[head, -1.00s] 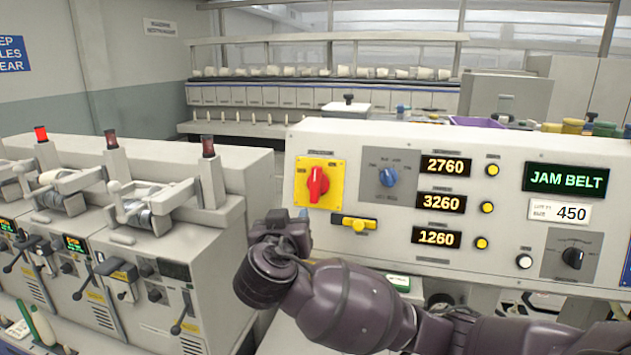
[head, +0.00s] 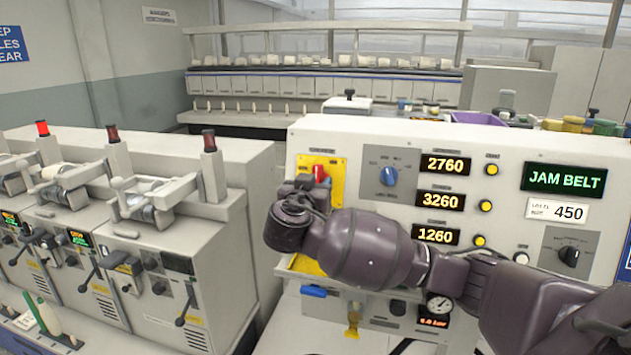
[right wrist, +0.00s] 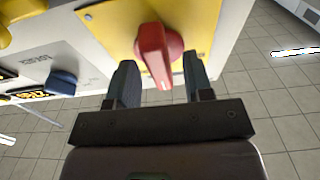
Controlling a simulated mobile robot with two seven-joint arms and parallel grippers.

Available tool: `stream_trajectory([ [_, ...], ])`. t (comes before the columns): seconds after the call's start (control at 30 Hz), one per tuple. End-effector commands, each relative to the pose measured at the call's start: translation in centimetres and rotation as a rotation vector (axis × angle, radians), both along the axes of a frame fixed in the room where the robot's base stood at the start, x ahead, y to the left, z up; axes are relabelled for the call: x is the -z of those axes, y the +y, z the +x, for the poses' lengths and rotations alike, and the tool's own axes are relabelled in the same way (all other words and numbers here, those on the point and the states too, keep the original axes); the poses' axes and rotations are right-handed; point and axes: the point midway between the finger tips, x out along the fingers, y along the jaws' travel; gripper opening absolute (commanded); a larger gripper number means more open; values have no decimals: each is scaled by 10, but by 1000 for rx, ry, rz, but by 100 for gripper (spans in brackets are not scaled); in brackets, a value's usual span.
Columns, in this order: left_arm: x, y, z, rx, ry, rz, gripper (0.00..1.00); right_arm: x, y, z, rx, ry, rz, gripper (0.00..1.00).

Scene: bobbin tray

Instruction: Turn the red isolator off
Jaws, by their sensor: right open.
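The red isolator (head: 320,172) is a rotary knob on a yellow plate (head: 335,165) at the left of the panel front. In the head view my right gripper (head: 304,184) is in front of it and hides most of the knob. In the right wrist view the red isolator (right wrist: 154,48) shows between the two open fingers of my right gripper (right wrist: 160,66), with gaps on both sides. The fingers have not closed on it. My left gripper is not in view.
The cream panel (head: 465,258) also carries a blue knob (head: 388,176), lit number displays, yellow buttons and a black dial (head: 569,256). Winding units (head: 165,290) with levers stand to the left. My right forearm covers the panel's lower middle.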

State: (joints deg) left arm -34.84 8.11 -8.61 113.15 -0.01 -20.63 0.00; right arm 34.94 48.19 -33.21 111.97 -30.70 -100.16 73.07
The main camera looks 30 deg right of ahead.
Motion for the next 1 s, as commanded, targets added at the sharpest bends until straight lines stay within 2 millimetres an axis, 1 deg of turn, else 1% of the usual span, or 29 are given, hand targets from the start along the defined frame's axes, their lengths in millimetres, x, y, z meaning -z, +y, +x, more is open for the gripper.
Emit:
stream_trajectory([
  [0.13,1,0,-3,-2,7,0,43,0,-6,5,1,1,1,47],
  [0.43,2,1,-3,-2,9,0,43,0,-7,6,0,1,1,47],
  [0.73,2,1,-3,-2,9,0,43,0,-7,6,0,1,1,1],
  [1.0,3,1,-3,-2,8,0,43,1,-7,6,-3,10,-7,0],
])
